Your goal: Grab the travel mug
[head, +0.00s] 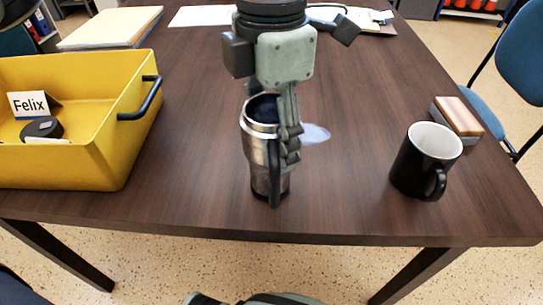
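The travel mug (258,150) stands upright near the table's front edge, steel with a dark base and an open top. Its dark handle (273,185) faces the front edge. A gripper (289,150), seemingly my left one, points straight down over the mug. One finger lies along the mug's right side, close to the rim and handle. The other finger is hidden, so I cannot tell whether the gripper is closed on the mug. My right gripper is not in view.
A yellow bin (110,145) with a Felix name card (32,104) stands at left. A black mug (425,160) and a wood-topped block (458,116) are at right. Papers (205,16) lie at the back. The table (345,185) is clear between the two mugs.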

